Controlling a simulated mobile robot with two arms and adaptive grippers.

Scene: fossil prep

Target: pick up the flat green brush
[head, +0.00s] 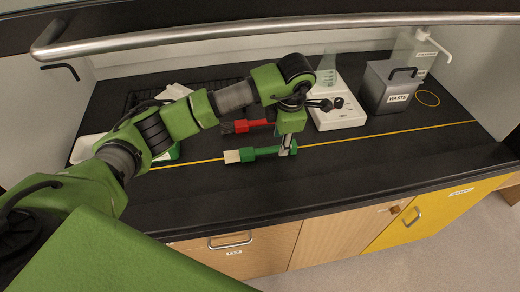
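The flat green brush (262,152) lies on the black bench top near the yellow line, with its pale bristles (231,157) to the left and its handle to the right. My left gripper (287,149) points down at the right end of the handle. Its fingers are at the handle and partly hide it. Whether they press on it or stand open around it is too small to tell. The brush appears to be at bench level. My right gripper is not in view.
A red brush (242,126) lies just behind the green one. A white scale (335,107), a grey waste bin (390,88) and a pump bottle (415,52) stand at the back right. A dark rack (133,99) is behind my arm. The front right bench is clear.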

